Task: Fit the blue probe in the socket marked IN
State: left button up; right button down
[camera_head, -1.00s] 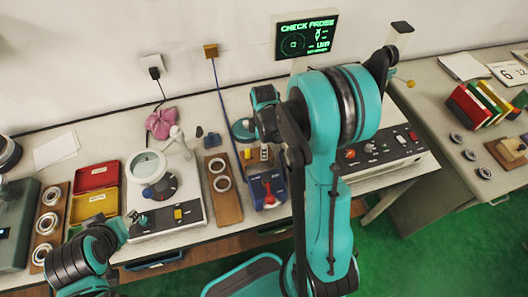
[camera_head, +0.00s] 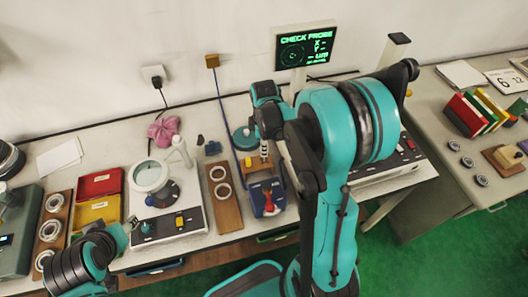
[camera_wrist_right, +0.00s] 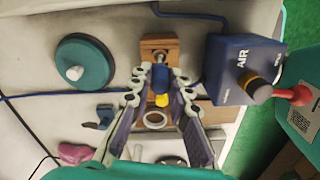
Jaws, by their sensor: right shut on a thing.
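My right gripper (camera_wrist_right: 160,85) points down over the back of the bench and is shut on the blue probe (camera_wrist_right: 160,77), which has a yellow end. The probe is in or just over a small wooden block (camera_wrist_right: 160,45); I cannot tell which. In the head view my right gripper (camera_head: 264,152) shows beside the blue AIR box, its fingers partly hidden. The control box (camera_head: 405,150) stands at the right, largely behind my right arm. No socket marked IN can be made out.
The blue AIR box (camera_wrist_right: 240,70) with a red-handled part stands close to my right gripper. A teal round base (camera_wrist_right: 85,62) is on its other side. A wooden board with rings (camera_head: 224,195) lies to the left. The screen (camera_head: 306,45) reads CHECK PROBE.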

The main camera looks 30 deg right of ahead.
notch_tip(320, 180, up, 5)
jog(key=shift+r+p, duration=0.1)
jog(key=shift+p, duration=0.6)
pick_arm(q)
notch_tip(320, 180, up, 7)
jog(key=p, duration=0.4)
jog(key=shift+p, duration=0.4)
pick_arm(e)
notch_tip(320, 180, up, 6)
jog(key=shift+r, duration=0.25)
